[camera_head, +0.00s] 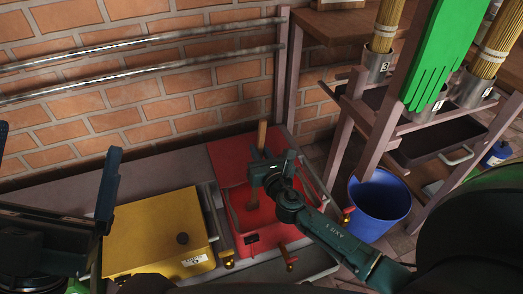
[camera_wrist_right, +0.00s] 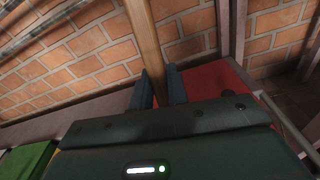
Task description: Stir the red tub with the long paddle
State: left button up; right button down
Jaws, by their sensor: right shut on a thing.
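The red tub (camera_head: 262,240) stands on the bench in the middle of the head view, with its top open. The long wooden paddle (camera_head: 262,136) stands nearly upright, and its lower end reaches into the tub. My right gripper (camera_head: 264,168) is shut on the paddle's shaft above the tub and hides part of it. In the right wrist view the shaft (camera_wrist_right: 147,40) runs up between the two blue fingers. What lies deep in the tub is hard to see. Dark parts of my left arm show at the left edge; its gripper's state is unclear.
A closed yellow tub (camera_head: 150,235) with a dark knob stands left of the red one. A blue bucket (camera_head: 378,205) is on the floor to the right. A brick wall with pipes closes the back.

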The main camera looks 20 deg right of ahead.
jog(key=d+b, duration=0.2)
jog(key=d, duration=1.2)
jog(key=shift+s, duration=0.4)
jog(key=shift+a, duration=0.1)
jog(key=shift+a+p, duration=1.05)
jog(key=shift+a, duration=2.1)
notch_tip(320, 180, up, 14)
jog(key=p, duration=1.3)
jog(key=shift+w, duration=0.2)
jog(key=shift+f, duration=0.1)
